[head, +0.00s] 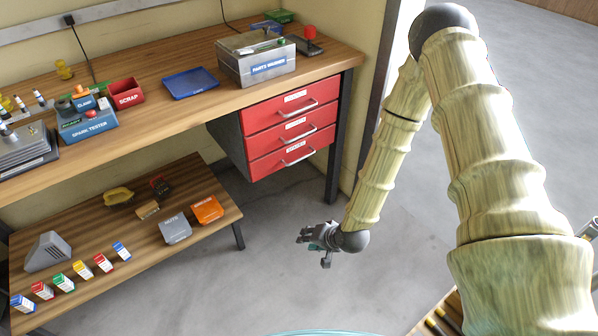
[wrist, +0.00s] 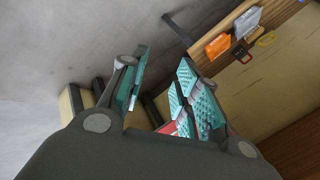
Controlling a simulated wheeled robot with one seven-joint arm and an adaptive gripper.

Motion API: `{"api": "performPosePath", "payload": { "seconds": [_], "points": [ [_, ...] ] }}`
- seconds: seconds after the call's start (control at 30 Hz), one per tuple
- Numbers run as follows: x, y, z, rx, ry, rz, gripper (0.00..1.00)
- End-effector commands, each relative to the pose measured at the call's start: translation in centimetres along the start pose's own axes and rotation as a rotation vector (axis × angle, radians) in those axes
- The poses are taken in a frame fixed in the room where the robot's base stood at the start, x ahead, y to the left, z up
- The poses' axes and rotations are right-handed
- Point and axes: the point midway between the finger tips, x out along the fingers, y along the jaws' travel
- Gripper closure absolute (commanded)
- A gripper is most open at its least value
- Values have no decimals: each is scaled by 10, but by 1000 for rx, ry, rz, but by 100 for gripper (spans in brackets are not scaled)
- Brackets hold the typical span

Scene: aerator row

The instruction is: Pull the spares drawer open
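Three red drawers with silver bar handles hang under the right end of the workbench: top (head: 291,103), middle (head: 291,129) and bottom (head: 291,153). All three look closed. Each has a small white label too small to read, so I cannot tell which is the spares drawer. My gripper (head: 308,238) is in free air, below and in front of the drawers in the head view, and touches nothing. In the wrist view its teal-padded fingers (wrist: 163,88) stand apart with nothing held. A bit of red (wrist: 168,128) shows beside the right finger, perhaps a drawer front.
The workbench (head: 200,108) carries a parts washer (head: 258,62), a blue tray (head: 190,83) and a scrap bin (head: 125,93). A low shelf (head: 120,225) below holds boxes, including an orange one (head: 207,209). A dark bench leg (head: 342,140) stands right of the drawers. The floor around my gripper is clear.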

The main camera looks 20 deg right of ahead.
Motion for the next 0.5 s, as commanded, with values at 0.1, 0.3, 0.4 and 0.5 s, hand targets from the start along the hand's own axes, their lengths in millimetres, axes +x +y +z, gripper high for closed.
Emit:
{"api": "performPosePath", "payload": {
  "seconds": [0.1, 0.3, 0.4, 0.5],
  "points": [
    [34, -6, -33, 83, 59, -91, 68],
    [65, -24, -96, 217, 144, -250, 68],
    [75, -31, -129, 281, 182, -332, 68],
    [82, -37, -162, 339, 217, -415, 68]
  ]
}}
